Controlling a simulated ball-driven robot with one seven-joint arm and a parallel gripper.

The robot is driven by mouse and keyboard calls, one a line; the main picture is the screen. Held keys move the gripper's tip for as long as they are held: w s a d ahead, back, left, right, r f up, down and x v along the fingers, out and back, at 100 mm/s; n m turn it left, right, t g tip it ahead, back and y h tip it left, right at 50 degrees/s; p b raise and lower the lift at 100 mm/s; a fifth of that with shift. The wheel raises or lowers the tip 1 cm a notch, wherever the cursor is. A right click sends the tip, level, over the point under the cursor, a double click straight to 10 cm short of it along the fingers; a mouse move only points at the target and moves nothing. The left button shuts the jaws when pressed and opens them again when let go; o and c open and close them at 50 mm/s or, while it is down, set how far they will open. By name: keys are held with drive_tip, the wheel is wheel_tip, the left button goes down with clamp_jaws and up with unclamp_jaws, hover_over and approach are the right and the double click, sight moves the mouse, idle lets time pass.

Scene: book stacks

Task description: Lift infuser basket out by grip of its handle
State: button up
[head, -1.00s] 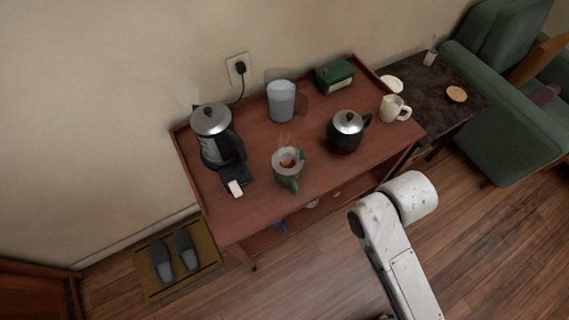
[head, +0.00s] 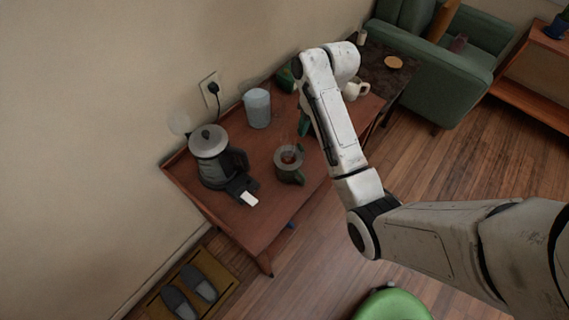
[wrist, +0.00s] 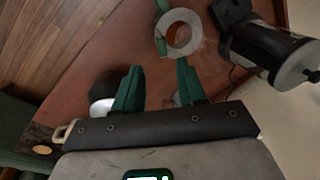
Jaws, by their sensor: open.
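A green mug (head: 290,174) stands on the red-brown table with a wide pale ring, apparently the infuser basket's rim (head: 289,150), at its top and reddish liquid inside; faint steam rises. In the wrist view the pale ring (wrist: 195,38) is at the top, with green pieces (wrist: 161,46) at its left side; I cannot tell which is the basket's handle. My gripper (wrist: 158,69) is open and empty, its two green fingers pointing toward the ring, apart from it. In the head view my arm hides most of the gripper.
A kettle (head: 208,158) on a dark base stands left of the mug, a grey-blue pitcher (head: 257,108) behind. A cream jug (head: 355,90) is at right. A dark pot with a silver lid (wrist: 101,108) sits beside the left finger. Bare tabletop lies in front.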

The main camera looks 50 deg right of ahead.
sight(301, 146)
drive_tip(key=shift+w+a+f+b, duration=0.3)
drive_tip(key=shift+f+b, duration=0.1)
drive_tip(key=shift+f, duration=1.25)
drive_tip(key=shift+w+a+f+b, duration=0.25)
drive_tip(key=shift+f+b, duration=0.1)
drive_tip(key=shift+f, duration=1.3)
drive_tip(key=shift+w+a+f+b, duration=0.2)
drive_tip(key=shift+a+f+b, duration=0.15)
drive_tip(key=shift+f, duration=1.3)
drive_tip(key=shift+c, duration=0.4)
clamp_jaws()
